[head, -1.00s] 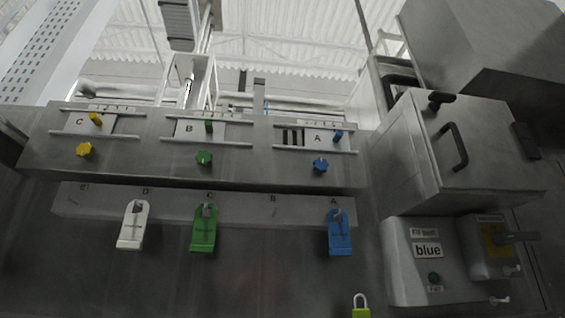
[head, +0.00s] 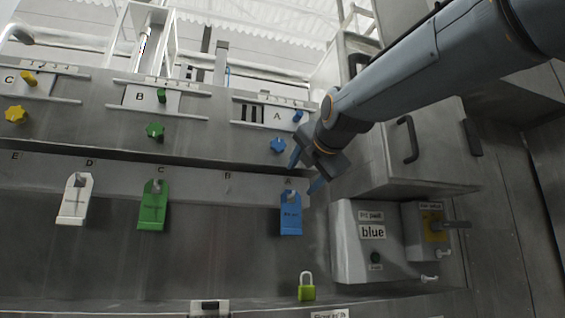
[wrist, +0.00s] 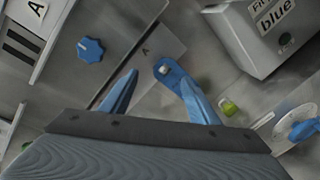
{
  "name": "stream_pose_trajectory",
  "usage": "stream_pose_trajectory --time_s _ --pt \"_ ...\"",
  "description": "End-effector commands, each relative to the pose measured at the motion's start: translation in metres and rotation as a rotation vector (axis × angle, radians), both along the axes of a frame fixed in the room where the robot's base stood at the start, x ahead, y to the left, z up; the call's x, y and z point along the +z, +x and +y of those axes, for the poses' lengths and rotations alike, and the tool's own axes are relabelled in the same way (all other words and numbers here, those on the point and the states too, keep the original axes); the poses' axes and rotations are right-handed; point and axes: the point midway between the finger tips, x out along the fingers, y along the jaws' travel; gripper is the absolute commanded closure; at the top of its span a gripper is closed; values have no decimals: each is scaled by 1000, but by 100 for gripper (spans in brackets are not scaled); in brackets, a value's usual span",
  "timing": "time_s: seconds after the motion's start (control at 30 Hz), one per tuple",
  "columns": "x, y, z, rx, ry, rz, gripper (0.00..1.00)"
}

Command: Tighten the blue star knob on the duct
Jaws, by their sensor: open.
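The blue star knob (head: 278,145) sits on the metal duct face below the slide plate marked A. It also shows in the wrist view (wrist: 90,49), up and left of my fingers. My gripper (head: 303,172) is open and empty, with blue fingertips, just right of and below the knob in the head view, apart from it. The fingers also show in the wrist view (wrist: 158,88). Behind them hangs a blue tag (head: 291,222) on a hook under letter A; part of it is hidden by a finger in the wrist view.
Yellow (head: 16,114) and green (head: 155,130) star knobs sit left on the same duct. White (head: 74,205) and green (head: 153,210) tags hang below. A box labelled blue (head: 366,250) juts out at right. A green padlock (head: 306,292) stands on the ledge.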

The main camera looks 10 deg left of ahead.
Motion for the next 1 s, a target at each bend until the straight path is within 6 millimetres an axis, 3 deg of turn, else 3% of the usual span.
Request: stream_pose_trajectory --time_s 0.03,0.1,0.27,0.37,0.8,1.0 --pt "35 -14 9 32 -42 -80 45" --pt "68 -28 15 59 -96 -170 45" --pt "106 -44 21 85 -165 -276 45" --pt "110 -41 25 87 -177 -288 45" --pt "111 9 55 86 -175 -288 45" --pt "110 18 60 86 -175 -287 45"
